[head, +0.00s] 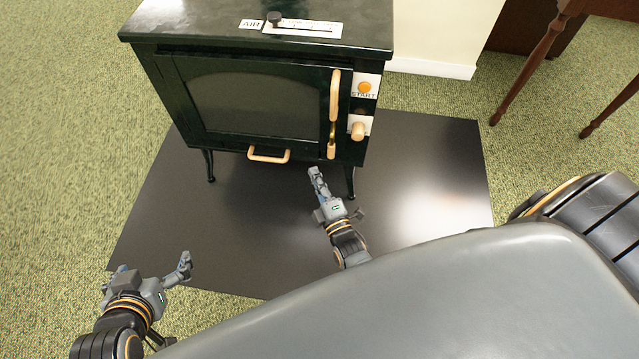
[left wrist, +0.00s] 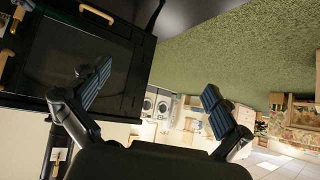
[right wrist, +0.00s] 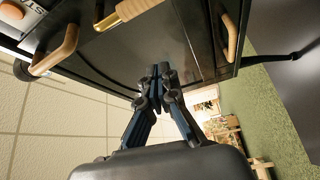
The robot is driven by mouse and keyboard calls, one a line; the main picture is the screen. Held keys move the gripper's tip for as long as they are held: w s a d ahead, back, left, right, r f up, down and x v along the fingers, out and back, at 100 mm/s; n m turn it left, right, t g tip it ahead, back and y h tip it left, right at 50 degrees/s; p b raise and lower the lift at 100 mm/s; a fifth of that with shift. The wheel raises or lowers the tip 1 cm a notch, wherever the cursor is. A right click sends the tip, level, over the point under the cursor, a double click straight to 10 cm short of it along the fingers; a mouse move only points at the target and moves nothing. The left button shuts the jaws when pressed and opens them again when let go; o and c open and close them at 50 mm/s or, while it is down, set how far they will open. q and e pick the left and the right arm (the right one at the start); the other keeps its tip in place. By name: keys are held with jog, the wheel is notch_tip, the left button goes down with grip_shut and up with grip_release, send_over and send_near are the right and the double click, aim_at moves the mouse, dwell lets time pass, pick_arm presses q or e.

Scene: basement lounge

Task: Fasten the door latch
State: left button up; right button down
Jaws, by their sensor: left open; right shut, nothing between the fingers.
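The stove (head: 250,90) is dark green with a glass-fronted door (head: 255,105). The door sits in or against its frame; I cannot tell whether it is fully closed. At its right edge are a vertical wooden handle (head: 335,95) and, below it, a brass latch with a wooden grip (head: 331,148). The latch also shows at the top of the right wrist view (right wrist: 128,11). My right gripper (head: 314,172) is shut and empty, in front of and below the latch, apart from it. My left gripper (head: 153,264) is open and empty, low at the front left, away from the stove.
A wooden pull (head: 268,155) projects under the door. A START button (head: 364,88) and a wooden knob (head: 358,131) are on the right of the front. An AIR slider (head: 300,26) is on top. The dark floor plate (head: 430,165) is clear; a wooden table leg (head: 528,70) stands right.

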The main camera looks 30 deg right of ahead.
pick_arm(q)
jog(key=shift+s+a+f+g, duration=0.2)
jog(key=shift+s+f+g, duration=0.2)
jog(key=shift+s, duration=0.2)
jog(key=shift+s+a+f+g, duration=0.2)
jog(key=shift+s+f+g, duration=0.15)
jog(key=shift+s, duration=0.25)
pick_arm(e)
jog(key=shift+s+f, duration=0.1)
jog(key=shift+s, duration=1.45)
